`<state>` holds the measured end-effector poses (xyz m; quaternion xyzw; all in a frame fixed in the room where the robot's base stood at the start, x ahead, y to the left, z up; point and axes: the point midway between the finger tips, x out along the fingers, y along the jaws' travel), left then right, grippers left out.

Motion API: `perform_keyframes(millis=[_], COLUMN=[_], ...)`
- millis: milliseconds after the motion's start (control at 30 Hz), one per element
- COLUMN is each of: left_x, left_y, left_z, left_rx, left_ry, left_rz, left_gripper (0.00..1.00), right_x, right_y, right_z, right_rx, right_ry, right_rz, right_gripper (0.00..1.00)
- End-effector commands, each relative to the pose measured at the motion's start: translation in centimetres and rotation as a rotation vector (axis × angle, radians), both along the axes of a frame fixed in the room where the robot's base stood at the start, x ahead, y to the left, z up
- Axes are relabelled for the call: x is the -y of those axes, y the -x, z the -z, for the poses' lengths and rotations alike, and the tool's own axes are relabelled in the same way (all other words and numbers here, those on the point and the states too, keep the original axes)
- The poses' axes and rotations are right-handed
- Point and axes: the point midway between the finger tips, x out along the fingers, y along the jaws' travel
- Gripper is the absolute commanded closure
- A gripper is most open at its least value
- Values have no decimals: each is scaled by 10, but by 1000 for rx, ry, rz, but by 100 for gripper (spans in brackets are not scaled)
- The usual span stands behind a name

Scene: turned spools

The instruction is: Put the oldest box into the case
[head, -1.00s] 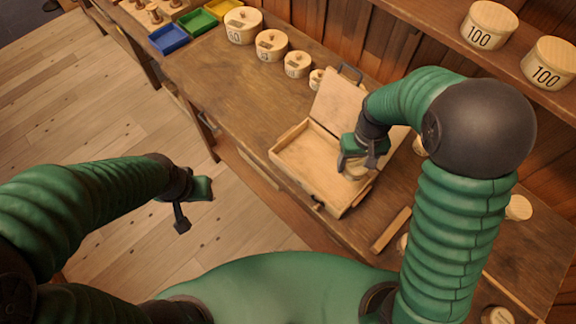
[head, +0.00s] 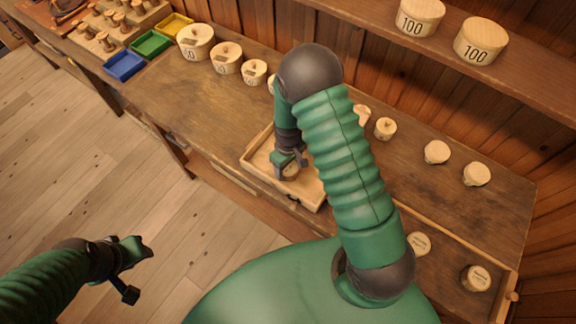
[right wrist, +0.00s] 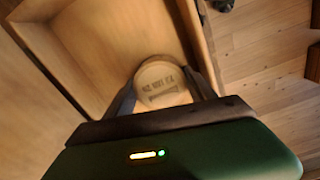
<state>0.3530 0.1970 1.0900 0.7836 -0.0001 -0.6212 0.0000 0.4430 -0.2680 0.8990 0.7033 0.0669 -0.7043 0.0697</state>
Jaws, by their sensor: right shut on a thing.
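The case (head: 256,145) is an open shallow wooden tray on the bench. Its lid is hidden behind my right arm in the head view. My right gripper (head: 290,168) is shut on a small round wooden box (right wrist: 160,78) with dark lettering on its top, too blurred to read. The box is within the case's outline, close to a side wall in the right wrist view (right wrist: 197,45). I cannot tell whether it touches the case floor. My left gripper (head: 132,270) is open and empty, over the floor, away from the bench.
Round boxes marked with numbers (head: 195,42) stand at the back left, beside blue (head: 124,66), green and yellow trays. Several small round boxes (head: 437,152) stand to the right. Others lie in an open drawer area (head: 477,278). Two "100" boxes (head: 481,41) sit on the shelf.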

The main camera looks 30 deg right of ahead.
Motion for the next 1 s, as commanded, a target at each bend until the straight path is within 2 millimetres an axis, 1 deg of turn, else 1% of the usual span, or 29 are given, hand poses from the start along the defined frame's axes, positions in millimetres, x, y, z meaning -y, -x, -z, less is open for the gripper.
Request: perform_keyframes(millis=[67,100,233,467,533,567,667,900,1000], left_x=[0,0,0,0,0,0,0,0,0], left_y=[0,0,0,0,0,0,0,0,0], left_z=[3,2,1,1,-1,1,5,13,15], left_rx=[0,0,0,0,0,0,0,0,0], left_ry=[0,0,0,0,0,0,0,0,0], left_rz=[0,0,0,0,0,0,0,0,0], left_gripper=[64,64,64,64,64,64,64,64,64], right_x=[0,0,0,0,0,0,0,0,-1], right_y=[0,0,0,0,0,-1,-2,-2,-1], right_z=[3,2,2,1,-3,-5,-22,-84,-104], right_rx=[0,0,-1,-1,0,1,4,6,4], right_ry=[0,0,0,0,0,0,1,1,0], right_rz=[0,0,0,0,0,-1,-1,-1,0], right_gripper=[75,32,16,15,15,15,15,15,15])
